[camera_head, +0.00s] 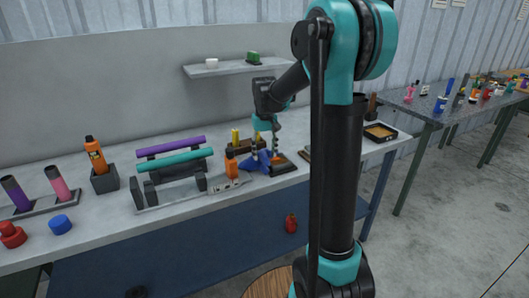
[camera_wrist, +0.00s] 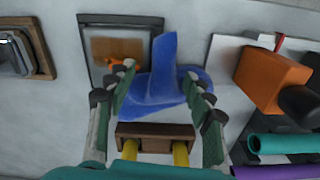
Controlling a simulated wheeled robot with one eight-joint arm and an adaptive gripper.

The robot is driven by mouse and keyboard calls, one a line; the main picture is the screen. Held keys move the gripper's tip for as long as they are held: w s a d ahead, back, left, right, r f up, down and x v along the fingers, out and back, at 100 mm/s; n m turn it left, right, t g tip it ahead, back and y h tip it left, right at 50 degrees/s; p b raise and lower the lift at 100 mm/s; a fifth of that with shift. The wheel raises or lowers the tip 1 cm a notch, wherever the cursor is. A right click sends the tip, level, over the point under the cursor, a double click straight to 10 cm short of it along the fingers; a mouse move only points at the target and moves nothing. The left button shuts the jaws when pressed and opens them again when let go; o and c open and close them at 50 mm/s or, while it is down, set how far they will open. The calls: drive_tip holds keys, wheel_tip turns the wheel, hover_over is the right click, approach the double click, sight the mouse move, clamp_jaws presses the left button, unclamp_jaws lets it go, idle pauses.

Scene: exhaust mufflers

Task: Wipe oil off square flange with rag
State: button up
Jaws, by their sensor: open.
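The blue rag (camera_wrist: 157,88) lies bunched on the bench, with one fold standing up. It also shows in the head view (camera_head: 259,162). My gripper (camera_wrist: 160,74) is open above the rag, one finger to each side of it; I cannot tell whether they touch it. In the head view my gripper (camera_head: 266,148) points down over the rag. A dark-edged square plate (camera_wrist: 90,68) with a brown patch and an orange bit lies left of the rag, partly behind a finger. It seems to be the flange, but I cannot tell for sure. It also shows in the head view (camera_head: 291,167).
A brown block (camera_wrist: 155,130) with two yellow pegs stands close to the rag. An orange bottle (camera_head: 232,166) and a rack with purple and teal tubes (camera_head: 176,161) stand to the left. A shelf (camera_head: 225,68) hangs behind. A shallow tray (camera_head: 393,137) sits at the right.

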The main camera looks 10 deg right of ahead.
drive_tip(key=shift+o, duration=1.3)
drive_tip(key=shift+f, duration=1.5)
drive_tip(key=c, duration=0.8)
drive_tip(key=shift+o, duration=0.2)
drive_tip(key=shift+s+a, duration=0.1)
